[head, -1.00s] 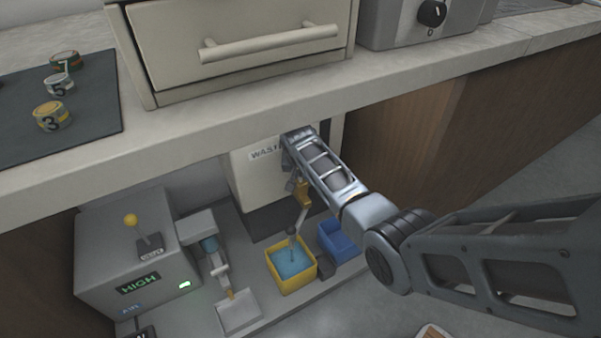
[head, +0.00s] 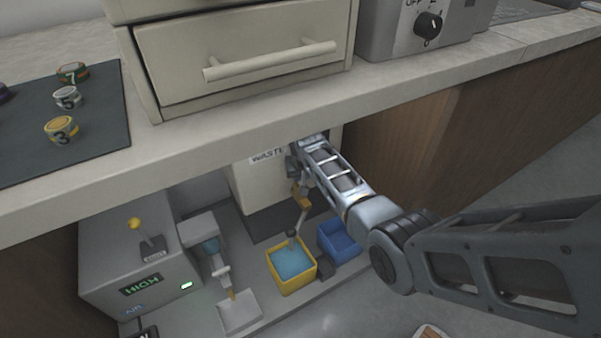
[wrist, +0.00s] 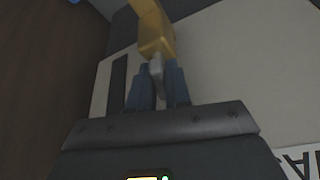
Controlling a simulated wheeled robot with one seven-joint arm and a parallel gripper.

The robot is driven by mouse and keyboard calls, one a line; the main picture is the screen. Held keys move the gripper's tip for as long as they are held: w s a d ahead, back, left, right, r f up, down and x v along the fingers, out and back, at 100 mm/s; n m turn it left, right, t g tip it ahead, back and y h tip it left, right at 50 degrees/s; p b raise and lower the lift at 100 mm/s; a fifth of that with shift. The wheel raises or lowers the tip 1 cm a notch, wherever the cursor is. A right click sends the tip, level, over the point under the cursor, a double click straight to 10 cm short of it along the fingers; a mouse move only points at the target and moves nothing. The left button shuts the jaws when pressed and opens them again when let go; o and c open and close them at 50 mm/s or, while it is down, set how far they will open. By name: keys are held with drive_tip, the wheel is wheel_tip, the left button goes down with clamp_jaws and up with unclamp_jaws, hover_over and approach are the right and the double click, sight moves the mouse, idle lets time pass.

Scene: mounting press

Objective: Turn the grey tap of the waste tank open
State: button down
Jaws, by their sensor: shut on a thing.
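The white waste tank (head: 251,184) stands under the counter in the head view, its label partly covered by my arm. Its brass-coloured tap body (head: 302,199) sits just below my wrist, and a grey pipe runs from there down to a yellow tub. In the wrist view the brass body (wrist: 155,36) is at the top. The grey tap handle (wrist: 157,72) lies between the two blue fingers of my gripper (wrist: 158,88), which is shut on it. In the head view the fingers and the handle are mostly hidden by my arm.
The yellow tub (head: 312,276) holds blue liquid below the tap, with a blue tub (head: 349,238) to its right. A grey machine (head: 105,262) with a yellow-knobbed lever stands at left. The counter edge (head: 230,137) overhangs the tank.

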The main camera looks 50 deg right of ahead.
drive_tip(key=shift+n+y+p, duration=0.5)
drive_tip(key=shift+n+y, duration=0.2)
drive_tip(key=shift+n, duration=1.2)
drive_tip(key=c, duration=1.1)
unclamp_jaws()
drive_tip(key=shift+c, duration=0.2)
drive_tip(key=shift+r, duration=0.1)
drive_tip(key=p+v, duration=0.3)
drive_tip(key=v, duration=0.4)
drive_tip(key=shift+s+r+p, duration=0.2)
drive_tip(key=shift+s+p, duration=0.1)
drive_tip(key=shift+s, duration=0.05)
